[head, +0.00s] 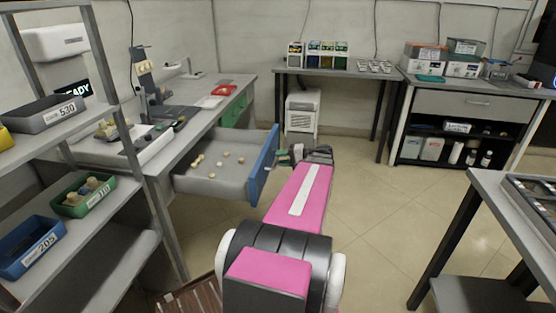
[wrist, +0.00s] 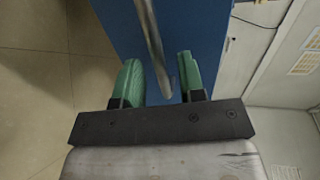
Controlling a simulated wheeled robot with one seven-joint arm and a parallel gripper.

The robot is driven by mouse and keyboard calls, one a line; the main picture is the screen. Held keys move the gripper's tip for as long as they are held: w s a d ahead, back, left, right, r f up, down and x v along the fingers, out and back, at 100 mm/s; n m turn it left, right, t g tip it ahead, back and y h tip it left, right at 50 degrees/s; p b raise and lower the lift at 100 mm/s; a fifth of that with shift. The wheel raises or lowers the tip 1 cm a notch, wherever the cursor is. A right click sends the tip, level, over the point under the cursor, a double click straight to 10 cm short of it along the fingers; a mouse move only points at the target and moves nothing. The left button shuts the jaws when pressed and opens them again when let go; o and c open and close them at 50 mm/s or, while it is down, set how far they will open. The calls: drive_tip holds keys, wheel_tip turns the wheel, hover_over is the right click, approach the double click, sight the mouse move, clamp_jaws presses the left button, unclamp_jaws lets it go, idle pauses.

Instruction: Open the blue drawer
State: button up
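The blue drawer (head: 263,168) is pulled well out from under the workbench. Its grey tray shows several small pale pieces lying inside. My gripper (head: 285,156) is at the outer side of the blue front. In the wrist view the blue front (wrist: 205,30) fills the upper middle, and a curved metal handle (wrist: 152,45) reaches down between the two green fingers. My gripper (wrist: 160,80) is open there, with gaps visible beside the handle. In the head view the handle is too small or hidden to tell.
A green drawer (head: 234,112) sits farther along the same workbench (head: 172,148). A shelf rack with bins stands at the left. A grey table (head: 500,215) stands at the right. Clear tiled floor (head: 385,205) lies between. A white cabinet (head: 302,113) stands under the back table.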

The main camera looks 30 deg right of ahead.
drive_tip(key=v, duration=0.8)
drive_tip(key=shift+s+d, duration=0.25)
drive_tip(key=shift+s, duration=0.1)
